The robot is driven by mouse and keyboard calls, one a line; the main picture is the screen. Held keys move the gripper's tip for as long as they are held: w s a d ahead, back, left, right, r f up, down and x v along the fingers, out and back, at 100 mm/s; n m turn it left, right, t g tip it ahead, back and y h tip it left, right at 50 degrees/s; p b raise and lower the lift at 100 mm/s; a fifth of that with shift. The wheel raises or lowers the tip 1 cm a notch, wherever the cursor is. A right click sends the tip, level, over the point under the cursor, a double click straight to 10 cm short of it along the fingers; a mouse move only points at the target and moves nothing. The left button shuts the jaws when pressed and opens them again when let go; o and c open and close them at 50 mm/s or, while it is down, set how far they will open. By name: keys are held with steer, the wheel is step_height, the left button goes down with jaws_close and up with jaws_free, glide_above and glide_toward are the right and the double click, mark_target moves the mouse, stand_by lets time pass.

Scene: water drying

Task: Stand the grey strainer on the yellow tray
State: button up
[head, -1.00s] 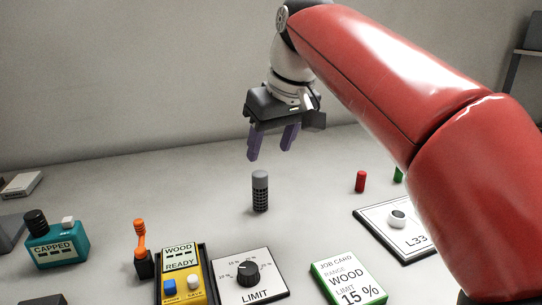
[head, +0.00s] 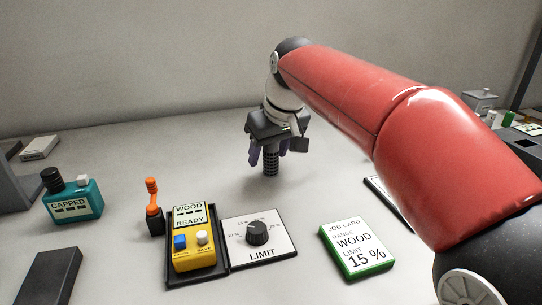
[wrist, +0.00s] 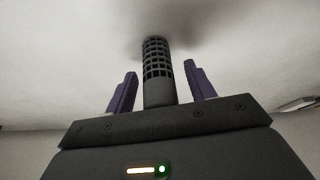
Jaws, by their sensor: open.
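The grey strainer (head: 271,167) stands upright on the pale table, a slim cylinder with a perforated lower part. My gripper (head: 268,157) is open and lowered over it, its purple fingers on either side of the strainer's upper part. In the wrist view the strainer (wrist: 158,62) rises between the two fingers of my gripper (wrist: 160,85), with a visible gap on each side. Its top end is hidden by my gripper. I see no yellow tray in these frames.
A yellow meter (head: 193,256) sits in a dark holder in front, beside a limit dial card (head: 259,250) and a green-edged job card (head: 357,248). An orange-handled tool (head: 152,205) and a teal capped bottle (head: 73,203) stand to the left. The table around the strainer is clear.

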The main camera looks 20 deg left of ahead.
steer(key=c, duration=1.1)
steer(key=shift+r, duration=0.1)
steer(key=shift+c, duration=0.2)
